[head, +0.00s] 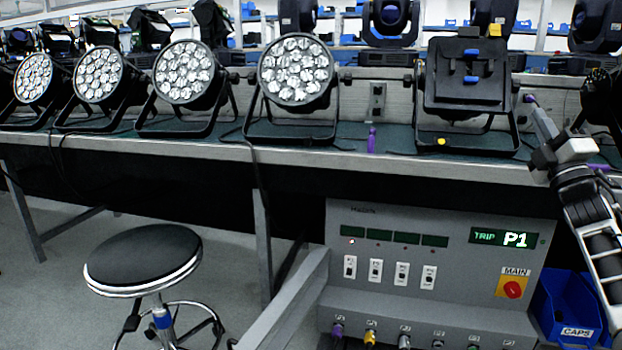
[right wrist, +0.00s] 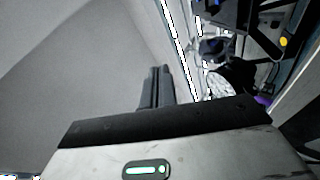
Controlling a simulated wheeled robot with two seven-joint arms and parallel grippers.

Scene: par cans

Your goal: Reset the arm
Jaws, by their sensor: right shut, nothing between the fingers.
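My right gripper (head: 540,118) is raised at the right edge of the bench, beside the dark par can with the closed front. Its fingers are together and hold nothing. In the right wrist view the closed fingers (right wrist: 156,84) point away from the camera toward a plain grey surface. My left gripper is in neither view.
Par cans with lit-looking lenses (head: 295,72) and a dark covered fixture (head: 468,80) stand along the bench (head: 200,146). Below are a power console (head: 450,262) showing TRIP P1, a blue CAPS bin (head: 568,306) and a round stool (head: 143,257). Open floor lies at left.

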